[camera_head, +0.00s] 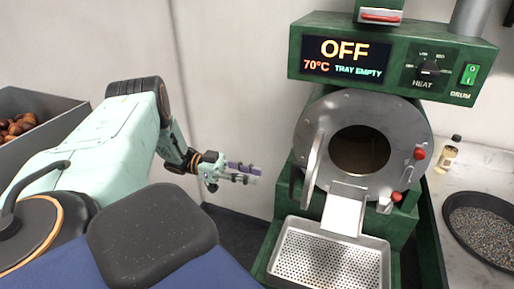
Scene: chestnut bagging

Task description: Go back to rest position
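My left arm comes in from the left, and my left gripper (258,175) is held out in the air left of the green roaster (300,160). Its fingers point right and lie close together in the picture, at too small a size to tell whether they are open or shut. I see nothing held in it. My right gripper is not in view.
The roaster display (346,57) reads OFF, 70°C, TRAY EMPTY. Its perforated tray (330,262) is empty below the chute. A grey bin (45,98) holds chestnuts (18,125) at left. A bottle (448,154) and dark pan (450,232) stand at right.

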